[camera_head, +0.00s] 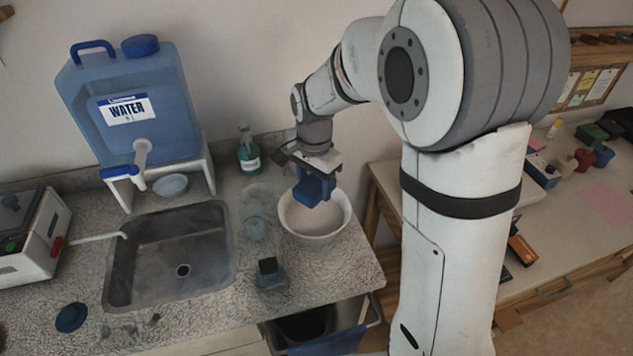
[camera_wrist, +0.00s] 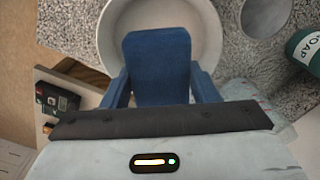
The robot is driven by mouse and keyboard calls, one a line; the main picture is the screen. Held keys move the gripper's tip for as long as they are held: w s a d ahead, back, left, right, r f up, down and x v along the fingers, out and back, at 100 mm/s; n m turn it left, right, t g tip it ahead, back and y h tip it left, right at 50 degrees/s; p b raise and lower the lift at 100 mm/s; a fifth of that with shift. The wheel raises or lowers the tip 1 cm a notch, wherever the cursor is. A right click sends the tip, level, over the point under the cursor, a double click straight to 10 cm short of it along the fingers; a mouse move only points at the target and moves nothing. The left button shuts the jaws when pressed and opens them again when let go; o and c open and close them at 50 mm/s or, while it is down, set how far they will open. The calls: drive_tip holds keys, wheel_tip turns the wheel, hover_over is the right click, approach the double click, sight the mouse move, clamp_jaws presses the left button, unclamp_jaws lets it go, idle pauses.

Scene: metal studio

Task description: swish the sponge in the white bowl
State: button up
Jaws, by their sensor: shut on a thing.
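The white bowl (camera_head: 288,222) stands on the speckled counter right of the sink. It also shows in the wrist view (camera_wrist: 207,30), behind the held block. My gripper (camera_head: 314,188) points down over the bowl, with its tips at about rim level in the picture. In the wrist view, the blue fingers of my gripper (camera_wrist: 160,88) are shut on a dark blue block, which I take for the sponge (camera_wrist: 157,62). The sponge's lower end lies over the bowl's opening. Whether it touches the bowl's inside is hidden.
A clear glass container (camera_head: 258,212) stands close left of the bowl. A green soap bottle (camera_head: 248,152) is behind it. A blue holder with a dark top (camera_head: 271,274) is in front. The sink (camera_head: 170,255) and water tank (camera_head: 130,105) are left.

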idle(0.5)
drive_tip(key=shift+r+p, duration=1.45)
drive_tip(key=shift+r, duration=0.6)
drive_tip(key=shift+f, duration=0.1)
